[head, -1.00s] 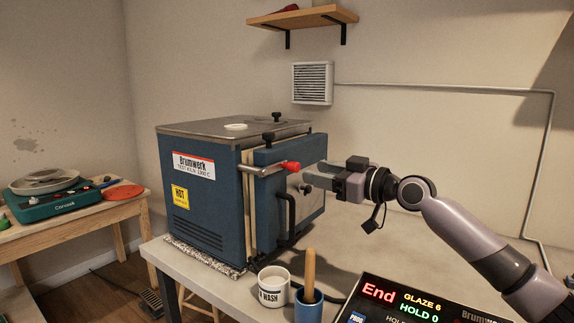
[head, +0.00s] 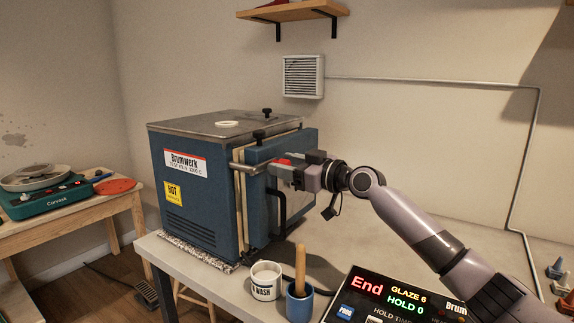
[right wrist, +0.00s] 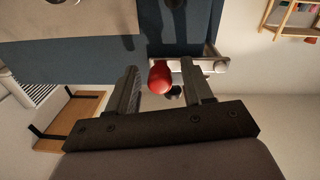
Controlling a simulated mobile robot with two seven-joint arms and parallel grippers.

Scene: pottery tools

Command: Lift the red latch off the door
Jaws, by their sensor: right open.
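The blue kiln (head: 205,190) stands on the table with its door (head: 297,185) on the right side. The latch is a metal bar with a red knob (head: 284,162) across the door's upper front edge. My right gripper (head: 285,175) is at the knob and partly hides it. In the right wrist view the red knob (right wrist: 161,78) lies between the two open fingers (right wrist: 158,88), nearer the left one, with a gap on the right. The metal latch bar (right wrist: 200,66) runs behind the fingers. I cannot tell whether a finger touches the knob. My left gripper is not in view.
A white wash cup (head: 266,281) and a blue cup with a wooden handle (head: 299,302) stand at the table's front. A control panel (head: 395,300) is at the lower right. A black door handle (head: 279,212) hangs below the latch.

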